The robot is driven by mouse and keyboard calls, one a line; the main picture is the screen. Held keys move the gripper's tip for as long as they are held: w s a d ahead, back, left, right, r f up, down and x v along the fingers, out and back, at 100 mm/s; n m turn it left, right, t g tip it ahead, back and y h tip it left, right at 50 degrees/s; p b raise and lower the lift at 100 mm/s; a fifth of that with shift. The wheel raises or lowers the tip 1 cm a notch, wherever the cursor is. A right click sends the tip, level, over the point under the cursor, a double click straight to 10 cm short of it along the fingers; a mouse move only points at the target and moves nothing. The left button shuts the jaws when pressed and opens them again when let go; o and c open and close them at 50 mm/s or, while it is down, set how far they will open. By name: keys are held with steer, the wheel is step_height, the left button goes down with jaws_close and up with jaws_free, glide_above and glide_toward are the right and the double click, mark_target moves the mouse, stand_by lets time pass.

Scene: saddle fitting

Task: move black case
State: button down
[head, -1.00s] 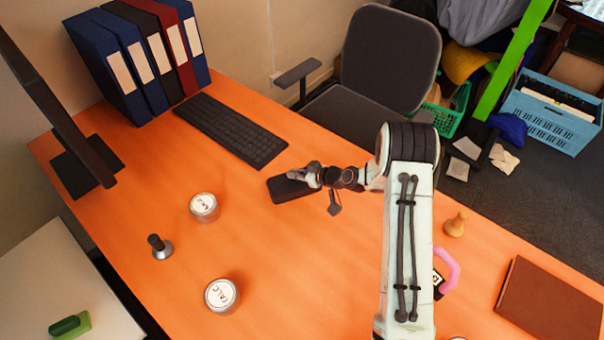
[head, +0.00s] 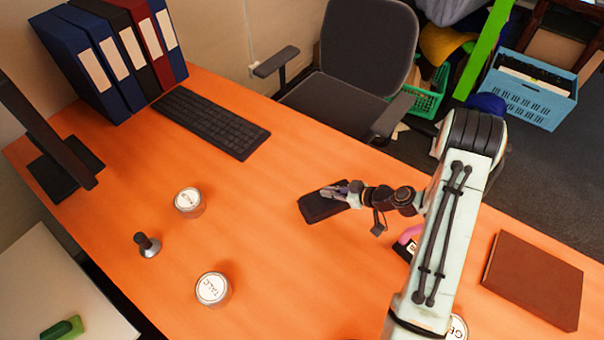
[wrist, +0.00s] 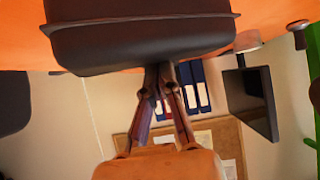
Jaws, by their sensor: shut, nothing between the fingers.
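The black case (head: 321,206) lies on the orange desk in the head view, left of my gripper (head: 343,190). In the wrist view the case (wrist: 140,38) fills the top middle, with a rim running along its side. The fingertips of my gripper (wrist: 165,72) come together at the edge of the case. The fingers are shut with nothing between them. They overlap the right end of the case in the head view. Whether they press on it is hard to tell.
A keyboard (head: 212,122) and several binders (head: 110,55) stand behind. Two round tins (head: 188,201) (head: 213,289) and a stamp (head: 147,244) are to the left. A pink-handled item (head: 408,238) is partly behind my arm. A brown book (head: 533,279) lies at the right.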

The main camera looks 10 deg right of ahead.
mark_target(342, 204)
steer(key=s+d, duration=0.4)
steer(key=shift+f, duration=0.3)
